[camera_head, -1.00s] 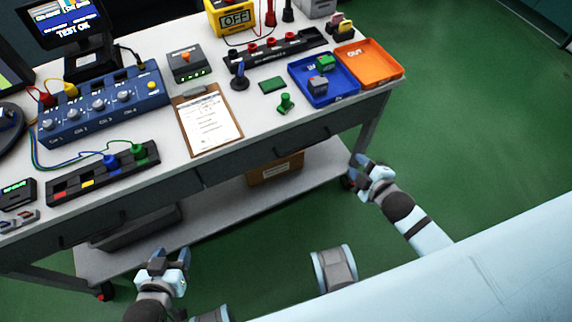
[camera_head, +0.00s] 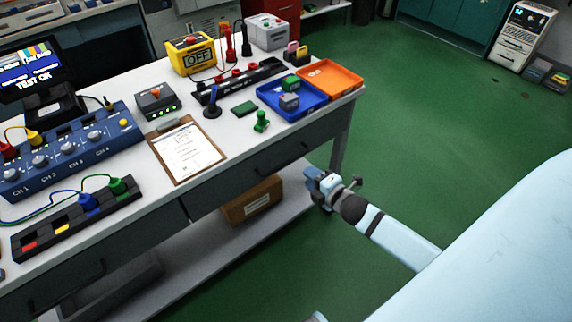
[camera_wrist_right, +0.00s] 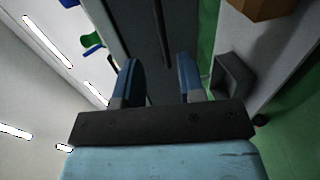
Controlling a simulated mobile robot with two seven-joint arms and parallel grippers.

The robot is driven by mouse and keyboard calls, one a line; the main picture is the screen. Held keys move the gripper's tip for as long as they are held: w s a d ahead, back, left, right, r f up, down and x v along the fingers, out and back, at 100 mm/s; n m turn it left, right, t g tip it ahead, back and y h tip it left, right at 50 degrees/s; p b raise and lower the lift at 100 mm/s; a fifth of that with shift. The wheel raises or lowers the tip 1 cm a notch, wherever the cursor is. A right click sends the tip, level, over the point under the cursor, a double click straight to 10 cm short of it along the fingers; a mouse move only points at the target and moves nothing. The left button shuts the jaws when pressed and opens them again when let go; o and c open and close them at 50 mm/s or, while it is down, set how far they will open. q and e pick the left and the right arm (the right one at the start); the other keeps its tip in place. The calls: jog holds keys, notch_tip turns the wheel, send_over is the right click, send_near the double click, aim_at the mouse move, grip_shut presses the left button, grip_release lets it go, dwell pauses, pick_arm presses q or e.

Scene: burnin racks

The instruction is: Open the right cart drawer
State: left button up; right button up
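The cart (camera_head: 215,150) has a light top with dark drawer fronts below its edge. The right cart drawer (camera_head: 255,165) looks shut, flush under the top, with a dark handle hard to make out against it. In the right wrist view the drawer front (camera_wrist_right: 135,25) stands ahead, with a thin dark bar (camera_wrist_right: 160,30) along it that looks like the handle. My right gripper (camera_head: 313,185) is near the cart's right end, a little in front of the drawer. Its two blue fingers (camera_wrist_right: 158,78) are apart, with nothing held between them.
A cardboard box (camera_head: 252,201) sits on the lower shelf (camera_head: 215,250). A clipboard (camera_head: 188,150), blue tray (camera_head: 292,97), orange tray (camera_head: 330,76) and green piece (camera_head: 261,122) lie on the top. Green floor (camera_head: 440,120) is clear to the right.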

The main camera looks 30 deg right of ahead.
aim_at(288, 161)
jog(key=b+x, duration=0.1)
jog(key=x, duration=1)
jog(key=shift+a, duration=0.1)
jog(key=shift+s, duration=0.1)
grip_shut()
